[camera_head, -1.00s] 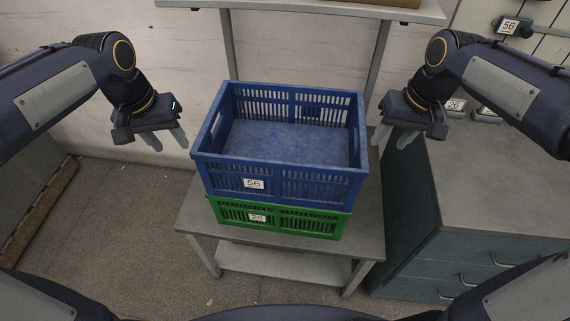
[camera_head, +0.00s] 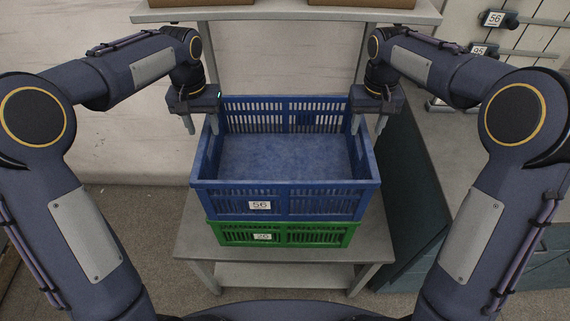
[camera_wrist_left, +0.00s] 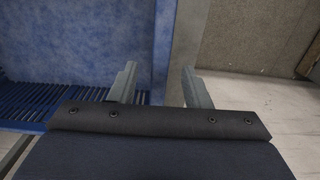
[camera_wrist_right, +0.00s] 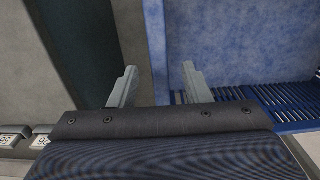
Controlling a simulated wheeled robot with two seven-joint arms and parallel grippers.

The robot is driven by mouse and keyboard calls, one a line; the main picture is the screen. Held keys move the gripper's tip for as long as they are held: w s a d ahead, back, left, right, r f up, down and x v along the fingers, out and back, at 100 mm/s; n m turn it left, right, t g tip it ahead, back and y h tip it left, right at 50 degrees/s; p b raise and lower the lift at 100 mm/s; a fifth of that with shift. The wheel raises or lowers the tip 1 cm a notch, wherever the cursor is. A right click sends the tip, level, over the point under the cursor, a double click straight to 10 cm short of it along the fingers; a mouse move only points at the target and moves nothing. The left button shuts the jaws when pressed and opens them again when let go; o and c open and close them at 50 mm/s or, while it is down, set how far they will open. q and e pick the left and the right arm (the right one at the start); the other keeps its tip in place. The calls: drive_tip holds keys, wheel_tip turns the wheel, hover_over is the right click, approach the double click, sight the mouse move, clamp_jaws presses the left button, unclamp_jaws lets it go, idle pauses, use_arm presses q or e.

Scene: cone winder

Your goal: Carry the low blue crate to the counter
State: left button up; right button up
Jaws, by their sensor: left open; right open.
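The blue crate (camera_head: 287,202), labelled 56, stands upright on a green crate (camera_head: 287,235). Its inside looks empty. My left gripper (camera_head: 201,124) is open at the crate's left side. In the left wrist view the rim of the blue crate's wall (camera_wrist_left: 163,45) lies between its spread fingers. My right gripper (camera_head: 368,124) is open at the crate's right side. In the right wrist view the opposite wall (camera_wrist_right: 156,45) lies between its fingers. I cannot tell whether any finger touches the crate. The counter (camera_head: 437,135) with a grey top is at the right.
Both crates stand on a small grey table (camera_head: 190,240). A shelf (camera_head: 285,14) with boxes on it spans the back above the crates. A rack with number tags (camera_head: 494,18) is behind the counter. Floor shows at the left.

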sight(205, 133)
use_arm(q)
wheel_tip(205, 133, down, 5)
use_arm(e)
wheel_tip(205, 133, down, 5)
use_arm(q)
clamp_jaws()
use_arm(e)
clamp_jaws()
use_arm(q)
drive_tip(key=shift+r, duration=0.1)
use_arm(e)
drive_tip(key=shift+r, duration=0.1)
